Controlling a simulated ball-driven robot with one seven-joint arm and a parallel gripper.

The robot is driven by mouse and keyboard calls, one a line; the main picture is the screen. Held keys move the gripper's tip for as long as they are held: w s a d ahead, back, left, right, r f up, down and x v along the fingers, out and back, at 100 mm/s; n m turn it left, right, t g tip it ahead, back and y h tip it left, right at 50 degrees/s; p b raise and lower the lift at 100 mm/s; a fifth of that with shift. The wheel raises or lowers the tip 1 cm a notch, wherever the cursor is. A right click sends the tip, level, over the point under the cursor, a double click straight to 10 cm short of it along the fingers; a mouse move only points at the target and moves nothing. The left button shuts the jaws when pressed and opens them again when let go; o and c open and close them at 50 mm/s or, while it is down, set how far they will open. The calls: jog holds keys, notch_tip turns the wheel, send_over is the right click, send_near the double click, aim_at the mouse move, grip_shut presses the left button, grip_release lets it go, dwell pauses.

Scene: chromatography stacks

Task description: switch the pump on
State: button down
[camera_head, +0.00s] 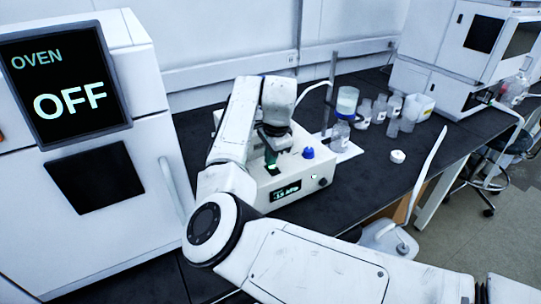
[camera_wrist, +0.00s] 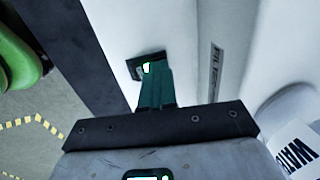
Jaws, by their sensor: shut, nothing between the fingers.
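The pump (camera_head: 316,172) is a white box on the dark bench, with a blue knob (camera_head: 308,153) on top. Its front display (camera_head: 286,190) is lit with a kPa reading whose digits I cannot read surely. My gripper (camera_head: 271,158) is over the pump's top, pointing down. In the wrist view its green fingers (camera_wrist: 154,88) are together and empty. Their tips are at a small dark switch (camera_wrist: 136,68) with a bright green lit spot, on a white surface. The fingers hide part of the switch, and I cannot tell whether they touch it.
A white oven (camera_head: 95,210) stands left, its screen (camera_head: 67,83) reading OFF. Right of the pump are a blue-collared filter flask (camera_head: 346,103) and several bottles. A white instrument (camera_head: 470,50) stands at the back right.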

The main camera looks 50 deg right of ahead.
aim_at(275, 169)
jog(key=shift+s+a+r+p, duration=0.1)
jog(key=shift+s+a+p, duration=0.1)
jog(key=shift+s+p, duration=0.4)
jog(key=shift+r, duration=0.1)
jog(key=shift+s+r+p, duration=0.1)
jog(key=shift+r+p, duration=0.2)
jog(key=r+p, duration=0.4)
jog(key=shift+s, duration=0.35)
notch_tip(275, 169, up, 9)
jog(key=s+b, duration=0.1)
jog(key=shift+s+a+b, duration=0.35)
jog(key=shift+s, duration=0.05)
jog(key=shift+f, duration=0.1)
